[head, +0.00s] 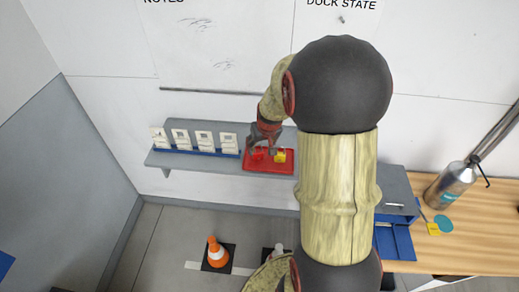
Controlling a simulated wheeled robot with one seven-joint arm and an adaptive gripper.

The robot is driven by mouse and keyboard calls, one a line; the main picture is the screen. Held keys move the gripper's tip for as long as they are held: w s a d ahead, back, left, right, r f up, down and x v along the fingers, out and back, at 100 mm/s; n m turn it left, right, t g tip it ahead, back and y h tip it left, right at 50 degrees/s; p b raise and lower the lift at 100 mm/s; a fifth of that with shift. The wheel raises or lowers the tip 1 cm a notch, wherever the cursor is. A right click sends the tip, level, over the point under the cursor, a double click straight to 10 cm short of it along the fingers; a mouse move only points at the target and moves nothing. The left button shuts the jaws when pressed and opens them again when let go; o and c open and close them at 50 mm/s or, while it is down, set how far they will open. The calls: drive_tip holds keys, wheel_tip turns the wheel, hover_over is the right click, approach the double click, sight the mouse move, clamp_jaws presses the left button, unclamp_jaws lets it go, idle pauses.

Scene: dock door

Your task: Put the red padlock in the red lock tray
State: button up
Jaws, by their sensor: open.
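The red lock tray (270,168) lies on the grey wall shelf near its right end. A small red thing, which looks like the red padlock (258,155), is in the left part of the tray. A yellow padlock (280,156) is in the tray to its right. My gripper (264,150) points down over the tray, open, with its fingers close to the red padlock. I cannot tell whether they touch it. My arm and the fingers hide part of the tray's back side.
Several white cards stand in a blue rack (207,151) on the shelf (180,163), left of the tray.

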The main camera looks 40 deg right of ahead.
drive_tip(key=s+a+r+n, duration=0.2)
drive_tip(key=s+a+r, duration=0.1)
drive_tip(key=a+r, duration=1.1)
drive_tip(key=s+a+r+n+y, duration=0.1)
drive_tip(key=s+a+r, duration=0.2)
drive_tip(key=s+a, duration=0.4)
drive_tip(key=s+a+r+n+t+y, duration=0.1)
drive_tip(key=s+a+r+n, duration=0.1)
drive_tip(key=s+a, duration=0.5)
drive_tip(key=shift+s+a+r+t, duration=0.3)
drive_tip(key=shift+s+a+r, duration=0.05)
drive_tip(key=shift+a+r, duration=0.25)
wheel_tip(320, 180, down, 7)
drive_tip(key=b, duration=0.7)
drive_tip(key=shift+c, duration=1.1)
